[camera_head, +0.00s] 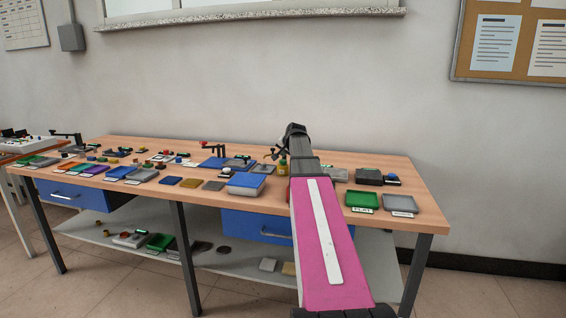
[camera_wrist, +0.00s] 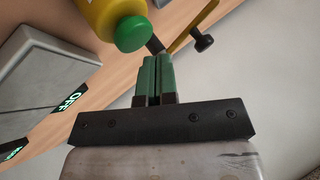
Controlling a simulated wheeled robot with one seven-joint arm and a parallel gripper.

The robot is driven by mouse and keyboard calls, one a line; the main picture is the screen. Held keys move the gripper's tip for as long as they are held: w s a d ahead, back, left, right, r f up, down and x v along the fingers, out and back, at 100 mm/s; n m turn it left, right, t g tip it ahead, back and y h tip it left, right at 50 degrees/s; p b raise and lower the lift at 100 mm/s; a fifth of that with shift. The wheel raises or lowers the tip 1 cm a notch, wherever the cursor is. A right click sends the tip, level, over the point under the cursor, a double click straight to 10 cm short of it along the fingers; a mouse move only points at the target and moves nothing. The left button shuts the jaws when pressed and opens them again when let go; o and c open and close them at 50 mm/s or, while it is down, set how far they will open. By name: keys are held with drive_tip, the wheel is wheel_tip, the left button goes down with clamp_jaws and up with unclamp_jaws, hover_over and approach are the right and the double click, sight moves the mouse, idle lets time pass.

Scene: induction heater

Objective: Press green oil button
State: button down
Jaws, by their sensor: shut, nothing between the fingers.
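A yellow rounded body (camera_wrist: 97,14) with a round green button (camera_wrist: 131,33) shows at the top of the wrist view. My gripper (camera_wrist: 155,62) is shut and empty, its two green fingers side by side. The fingertips are close below and to the right of the green button in that picture; I cannot tell whether they touch it. In the head view, a small yellow thing (camera_head: 283,170) stands on the wooden table (camera_head: 420,209) just left of my arm. My fingers are too small to make out there.
A yellow bar with a black knob (camera_wrist: 203,42) is right of the fingertips in the wrist view. A grey box (camera_wrist: 45,75) and an "OFF" label (camera_wrist: 70,101) are at left. Trays, including a green one (camera_head: 362,200), and many small items crowd the table.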

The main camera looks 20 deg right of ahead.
sight(284, 161)
drive_tip(key=shift+f, duration=0.15)
drive_tip(key=shift+f, duration=0.25)
drive_tip(key=shift+f, duration=0.5)
idle(0.8)
drive_tip(key=shift+r, duration=0.9)
drive_tip(key=shift+r, duration=0.1)
drive_tip(key=shift+r, duration=2.4)
